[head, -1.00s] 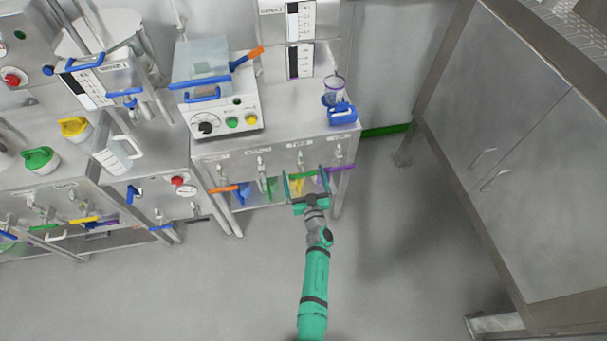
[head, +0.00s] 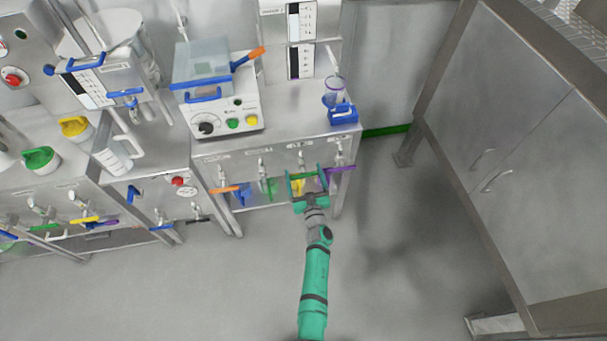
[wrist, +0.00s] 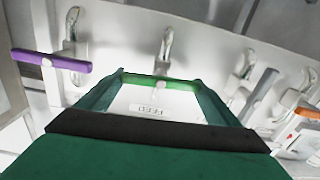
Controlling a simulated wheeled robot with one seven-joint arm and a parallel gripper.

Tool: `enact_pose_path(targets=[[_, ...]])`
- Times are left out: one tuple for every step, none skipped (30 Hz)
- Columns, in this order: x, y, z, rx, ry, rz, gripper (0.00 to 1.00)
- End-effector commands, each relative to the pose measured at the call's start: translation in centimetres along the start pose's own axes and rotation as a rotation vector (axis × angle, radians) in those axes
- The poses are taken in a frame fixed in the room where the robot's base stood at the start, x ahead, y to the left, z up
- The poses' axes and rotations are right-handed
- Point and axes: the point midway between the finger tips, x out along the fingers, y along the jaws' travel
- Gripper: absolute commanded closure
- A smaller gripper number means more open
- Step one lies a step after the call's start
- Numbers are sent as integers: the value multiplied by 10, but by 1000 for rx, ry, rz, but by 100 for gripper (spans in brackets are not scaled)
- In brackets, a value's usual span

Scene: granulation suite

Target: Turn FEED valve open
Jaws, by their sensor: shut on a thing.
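The FEED valve is on the front panel of the middle bench. Its green bar handle (wrist: 150,82) lies crosswise between my fingertips in the wrist view, above a label that appears upside down (wrist: 148,108). My gripper (head: 305,172) reaches the panel, its two green fingers shut on the ends of the bar. It also shows in the wrist view (wrist: 160,80). The bar appears roughly level in the head view. The valve's stem behind it is partly hidden.
A purple valve handle (head: 340,168) is close to the right of my gripper. An orange handle (head: 222,189) is farther left. A blue-based container (head: 340,112) stands on the bench top above. The floor at right is clear up to a steel cabinet (head: 500,170).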

Motion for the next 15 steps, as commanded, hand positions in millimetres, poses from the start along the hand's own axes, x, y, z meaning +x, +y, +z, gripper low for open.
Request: enact_pose_path(targets=[[-1, 0, 0, -23, 0, 1, 36], [-1, 0, 1, -41, 0, 1, 36], [-1, 0, 1, -68, 0, 1, 36], [-1, 0, 1, -90, 0, 1, 36], [-1, 0, 1, -112, 0, 1, 36], [-1, -1, 1, -145, -1, 1, 36], [-1, -1, 1, -171, -1, 1, 36], [-1, -2, 1, -199, -1, 0, 36], [-1, -2, 1, -235, -1, 0, 36], [-1, -2, 1, -264, -1, 0, 36], [-1, -2, 1, -293, -1, 0, 36], [-1, -2, 1, -331, -1, 1, 37], [-1, -2, 1, -359, -1, 1, 36], [-1, -2, 2, -388, -1, 2, 36], [-1, -2, 2, -426, -2, 2, 36]])
